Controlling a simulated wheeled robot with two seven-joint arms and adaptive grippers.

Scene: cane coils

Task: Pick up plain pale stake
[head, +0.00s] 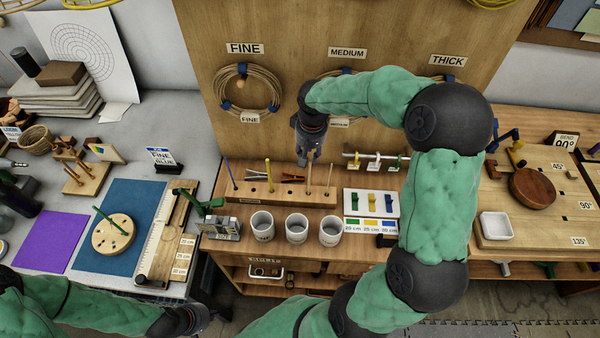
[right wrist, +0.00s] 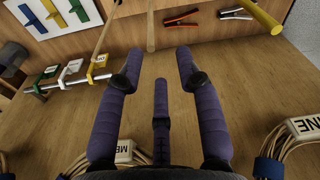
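Two plain pale stakes stand upright in the wooden rack (head: 290,195): one (head: 308,180) below my right gripper and one (head: 330,177) to its right. In the right wrist view, one pale stake (right wrist: 151,25) lies just beyond the fingertips, roughly in line with the gap, and the other (right wrist: 103,40) is to its left. My right gripper (head: 309,158) is open and empty, and it shows in the right wrist view too (right wrist: 160,60). My left gripper (head: 200,318) is low at the left, its fingers too unclear to read.
A yellow stake (head: 268,175) and a blue stake (head: 231,175) stand in the same rack. Three white cups (head: 297,229) stand in front. A white tray with coloured clips (head: 371,203) is to the right. Cane coils (head: 247,90) hang on the board behind.

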